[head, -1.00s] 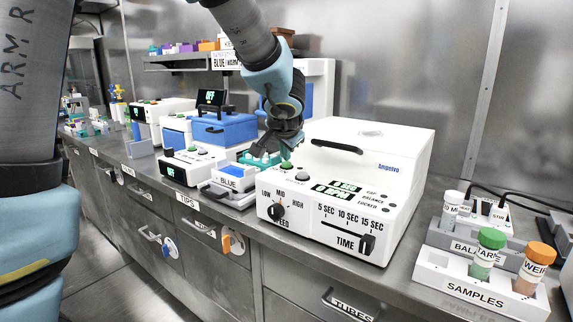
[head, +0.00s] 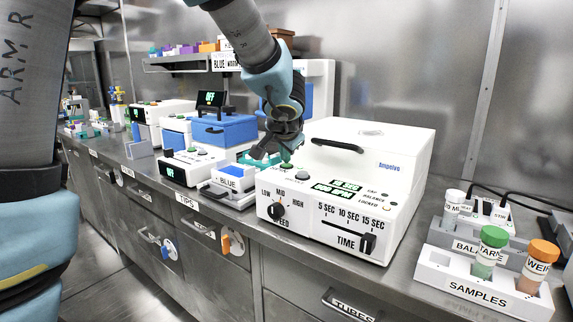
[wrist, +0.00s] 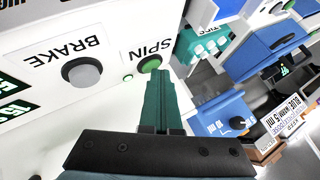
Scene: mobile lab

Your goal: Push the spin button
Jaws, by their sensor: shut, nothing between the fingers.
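The white centrifuge (head: 400,145) stands on the bench with its lid down. Its green spin button (head: 287,167) is on the top left of the front panel, and its label reads SPIN in the wrist view (wrist: 150,63). My gripper (head: 260,153) is shut and empty, above and slightly left of the button in the head view. In the wrist view the green fingertips (wrist: 158,72) end close beside the button and partly overlap its edge; I cannot tell whether they touch it. The panel display (head: 340,187) shows lit green digits, too small to read surely.
A grey brake button (wrist: 82,73) sits beside the spin button. The speed knob (head: 278,211) and time slider (head: 367,242) are on the front face. A blue-lidded box (head: 223,130) stands left. A sample rack (head: 480,285) with capped tubes stands right.

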